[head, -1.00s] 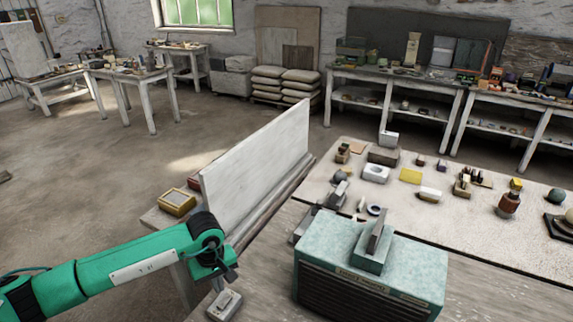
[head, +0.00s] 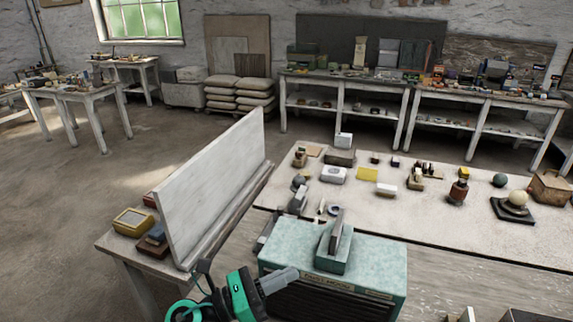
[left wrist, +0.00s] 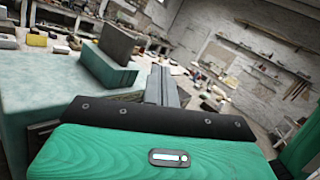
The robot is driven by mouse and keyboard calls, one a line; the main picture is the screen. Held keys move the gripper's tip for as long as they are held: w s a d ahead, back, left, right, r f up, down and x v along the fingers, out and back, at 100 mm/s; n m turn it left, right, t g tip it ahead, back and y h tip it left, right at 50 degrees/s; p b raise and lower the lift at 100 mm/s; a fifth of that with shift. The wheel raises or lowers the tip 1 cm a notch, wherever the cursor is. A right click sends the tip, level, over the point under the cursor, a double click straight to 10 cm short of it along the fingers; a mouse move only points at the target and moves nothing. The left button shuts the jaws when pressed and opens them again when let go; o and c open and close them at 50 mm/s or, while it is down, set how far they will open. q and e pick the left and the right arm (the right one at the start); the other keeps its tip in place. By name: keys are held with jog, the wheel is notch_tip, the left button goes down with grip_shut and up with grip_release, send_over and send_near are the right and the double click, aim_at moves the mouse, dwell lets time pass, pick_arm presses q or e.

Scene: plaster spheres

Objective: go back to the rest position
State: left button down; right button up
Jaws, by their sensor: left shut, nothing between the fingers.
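My left gripper (head: 280,281) is at the bottom centre of the head view, in front of the teal speckled box (head: 380,262). Its grey fingers are together and point right, with nothing between them. In the left wrist view the closed fingers (left wrist: 163,86) stick out beyond the green gripper body, and the teal box (left wrist: 50,110) is at the left. My right gripper does not show in either view.
An upright pale board (head: 212,185) stands left of the box, with a yellow-framed tray (head: 133,221) behind it. The worktable (head: 420,215) holds many small items, a cream sphere (head: 518,198) and a dark green sphere (head: 499,180). Open floor lies left.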

pick_arm(q)
jog(key=w+a+f+n+t+y, duration=0.15)
jog(key=a+n+t+y, duration=0.5)
jog(key=n, duration=0.65)
jog(key=w+a+n+t+y, duration=0.2)
jog(key=a+n+t+y, duration=0.4)
jog(key=n, duration=0.7)
jog(key=s+a+f+n+g+y, duration=0.4)
jog(key=f+n, duration=0.2)
jog(key=s+a+f+n+g+y, duration=0.3)
jog(key=s+a+f+n+g, duration=0.1)
jog(key=a+f+n, duration=0.15)
jog(key=s+f+n+g+h, duration=0.1)
jog(key=s+f+n+g, duration=0.3)
jog(key=s, duration=0.4)
jog(key=s+f+n+g, duration=0.3)
jog(key=s+f+g, duration=0.2)
jog(key=s, duration=0.3)
notch_tip(320, 180, down, 31)
jog(key=g, duration=0.1)
jog(key=s+a+f, duration=0.2)
jog(key=s+f, duration=0.8)
jog(key=s+a+f+g, duration=0.1)
jog(key=s+f, duration=0.8)
jog(key=s, duration=0.1)
jog(key=shift+a+f+m, duration=0.35)
jog(key=shift+f, duration=0.05)
